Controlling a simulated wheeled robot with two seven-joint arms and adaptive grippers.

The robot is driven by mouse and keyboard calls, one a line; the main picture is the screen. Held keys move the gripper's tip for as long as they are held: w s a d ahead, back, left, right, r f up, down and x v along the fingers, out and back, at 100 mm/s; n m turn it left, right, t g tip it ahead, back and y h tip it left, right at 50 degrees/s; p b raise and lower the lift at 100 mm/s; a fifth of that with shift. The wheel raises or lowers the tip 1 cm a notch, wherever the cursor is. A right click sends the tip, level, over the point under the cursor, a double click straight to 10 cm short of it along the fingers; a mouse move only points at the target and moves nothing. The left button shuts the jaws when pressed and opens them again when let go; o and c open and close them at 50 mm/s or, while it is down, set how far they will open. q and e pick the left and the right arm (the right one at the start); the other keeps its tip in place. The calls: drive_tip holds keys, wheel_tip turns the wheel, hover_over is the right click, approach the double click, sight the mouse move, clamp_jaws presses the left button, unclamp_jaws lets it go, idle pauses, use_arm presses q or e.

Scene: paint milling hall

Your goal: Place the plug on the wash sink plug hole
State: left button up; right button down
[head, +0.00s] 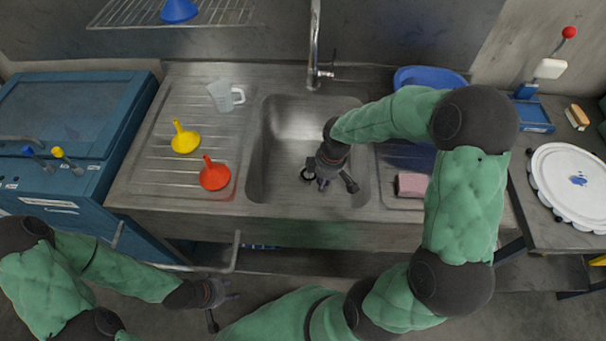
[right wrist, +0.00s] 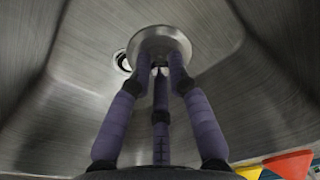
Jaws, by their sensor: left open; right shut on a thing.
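The plug (right wrist: 148,40) is a pale metal disc between the fingertips of my right gripper (right wrist: 160,68), which is shut on it. In the head view my right gripper (head: 323,183) is down inside the wash sink (head: 300,112), and its hand hides the plug. The plug hole (right wrist: 121,61) shows as a ringed opening in the sink floor just left of the plug in the right wrist view. The plug covers part of it from this angle; I cannot tell the height between them. My left gripper (head: 220,300) is open and empty, in front of the sink unit, low left.
The tap (head: 314,60) rises behind the basin. A blue bowl (head: 428,77) and pink sponge (head: 411,185) are on the right.

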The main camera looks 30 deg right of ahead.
drive_tip(key=w+d+f+b, duration=0.1)
drive_tip(key=w+f, duration=0.1)
drive_tip(key=w, duration=0.2)
drive_tip(key=w+d+f+b, duration=0.1)
drive_tip(key=w+f+b, duration=0.1)
drive_tip(key=w+f, duration=0.1)
drive_tip(key=w+f+b, duration=0.2)
drive_tip(key=w+f, duration=0.1)
drive_tip(key=w, duration=0.2)
drive_tip(key=shift+d+f, duration=0.15)
drive_tip(key=shift+d, duration=0.25)
drive_tip(key=shift+w+d+f, duration=0.15)
drive_tip(key=shift+w+f, duration=0.3)
drive_tip(key=shift+f, duration=0.05)
drive_tip(key=shift+w+f+b, duration=0.2)
drive_tip(key=shift+f+b, duration=0.1)
drive_tip(key=shift+b, duration=0.1)
wheel_tip(320, 180, down, 3)
drive_tip(key=shift+w+d+f+b, duration=0.1)
drive_tip(key=shift+f+b, duration=0.05)
drive_tip(key=shift+b, duration=0.85)
